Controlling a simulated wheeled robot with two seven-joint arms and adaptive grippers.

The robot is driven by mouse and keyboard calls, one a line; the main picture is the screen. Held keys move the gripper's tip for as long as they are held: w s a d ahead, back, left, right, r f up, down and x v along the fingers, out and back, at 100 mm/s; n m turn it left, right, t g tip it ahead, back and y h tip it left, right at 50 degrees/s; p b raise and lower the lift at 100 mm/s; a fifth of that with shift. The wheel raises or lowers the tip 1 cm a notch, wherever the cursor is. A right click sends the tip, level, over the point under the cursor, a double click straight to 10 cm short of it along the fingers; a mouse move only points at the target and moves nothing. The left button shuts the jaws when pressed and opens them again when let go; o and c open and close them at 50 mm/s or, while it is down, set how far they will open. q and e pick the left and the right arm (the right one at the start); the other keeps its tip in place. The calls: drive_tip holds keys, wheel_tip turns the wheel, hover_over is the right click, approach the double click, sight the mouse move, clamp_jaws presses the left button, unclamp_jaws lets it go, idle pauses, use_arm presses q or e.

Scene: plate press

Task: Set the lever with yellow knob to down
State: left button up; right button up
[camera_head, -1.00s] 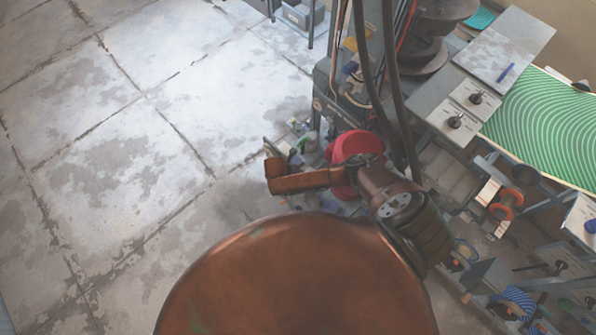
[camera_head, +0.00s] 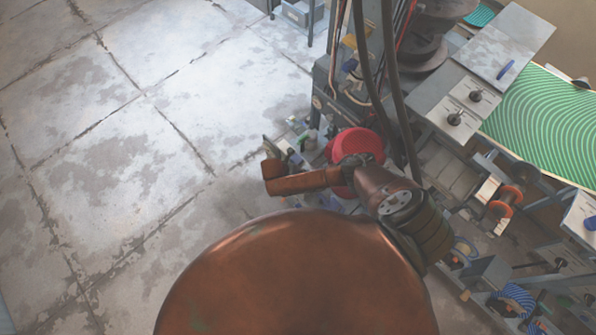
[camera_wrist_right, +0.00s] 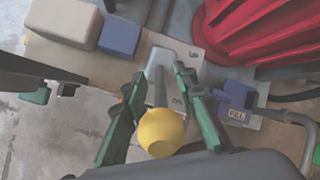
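The yellow knob (camera_wrist_right: 161,132) sits at the end of a grey lever shaft (camera_wrist_right: 160,90) in the right wrist view. The shaft rises from a light mounting plate (camera_wrist_right: 172,57) on a tan panel with small labels; one seems to read "Up". The knob points toward the camera. My right gripper (camera_wrist_right: 160,76) is open, with one green finger on each side of the lever; I cannot tell whether either touches it. My left gripper is not in view.
A blue block (camera_wrist_right: 120,36) and beige block (camera_wrist_right: 64,22) are upper left. The head view shows machinery at right and bare floor (camera_head: 110,150) at left.

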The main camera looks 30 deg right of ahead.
drive_tip(key=v, duration=1.2)
drive_tip(key=shift+s, duration=0.1)
